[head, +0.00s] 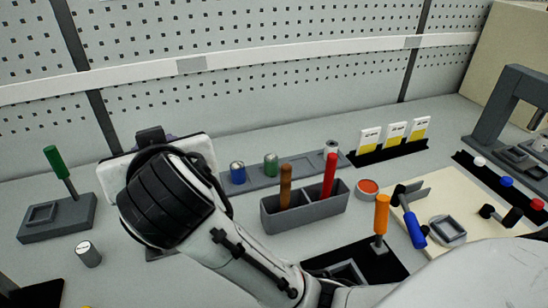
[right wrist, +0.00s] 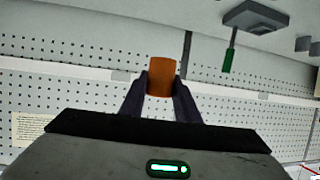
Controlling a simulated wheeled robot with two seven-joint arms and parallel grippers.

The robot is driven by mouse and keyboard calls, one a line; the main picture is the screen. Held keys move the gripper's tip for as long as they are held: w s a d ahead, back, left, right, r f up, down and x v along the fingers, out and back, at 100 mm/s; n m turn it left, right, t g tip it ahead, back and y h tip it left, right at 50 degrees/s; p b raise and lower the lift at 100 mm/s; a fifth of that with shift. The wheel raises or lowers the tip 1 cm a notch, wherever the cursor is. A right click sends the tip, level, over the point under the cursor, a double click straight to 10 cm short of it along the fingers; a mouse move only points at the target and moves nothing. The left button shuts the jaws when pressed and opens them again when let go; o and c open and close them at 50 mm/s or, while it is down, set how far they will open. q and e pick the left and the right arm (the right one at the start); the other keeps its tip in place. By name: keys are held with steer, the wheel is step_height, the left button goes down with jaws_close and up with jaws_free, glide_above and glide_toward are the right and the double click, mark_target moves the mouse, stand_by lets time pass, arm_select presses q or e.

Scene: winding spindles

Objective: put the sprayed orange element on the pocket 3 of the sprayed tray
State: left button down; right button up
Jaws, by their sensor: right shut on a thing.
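An orange cylindrical element (right wrist: 161,70) is between the fingertips of my right gripper (right wrist: 160,88), which is shut on it. In the head view my right arm and wrist hide the element and the fingers. A long grey tray (head: 300,166) lies behind the grey two-part bin. A blue element (head: 238,172), a green element (head: 271,164) and a grey element (head: 331,149) stand on it, with a gap between green and grey. The tray's left end is hidden by my wrist. I cannot read any pocket numbers. My left gripper is not in view.
A grey bin (head: 290,215) holds brown and red handles in front of the tray. A red-topped round pot (head: 367,188) and an orange-handled tool (head: 381,216) stand to its right. A green-handled tool (head: 59,170) stands far left, near a grey cylinder (head: 88,253).

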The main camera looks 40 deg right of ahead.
steer(key=w+d+f+m+g+h+b, duration=0.1)
steer(key=w+d+f+m+g+h, duration=0.2)
steer(key=d, duration=0.7)
steer(key=w+d+m+g+h+b, duration=0.1)
steer(key=w+d+m+g+h, duration=0.15)
steer(key=d+m+h, duration=0.5)
steer(key=s+d+f+m+g+b, duration=0.1)
steer(key=d+f+m+g, duration=0.3)
steer(key=d, duration=0.5)
steer(key=s+d+f+m+g+b, duration=0.1)
steer(key=s+d+f+m+g, duration=0.15)
steer(key=d+g, duration=0.45)
steer(key=shift+t+h, duration=0.25)
steer(key=shift+t, duration=0.6)
steer(key=f, duration=0.3)
steer(key=d+f, duration=0.1)
steer(key=f, duration=0.2)
steer(key=d+f, duration=0.1)
steer(key=f, duration=0.2)
steer(key=shift+w+f+p, duration=0.25)
steer(key=shift+f+p, duration=0.05)
steer(key=shift+f, duration=0.35)
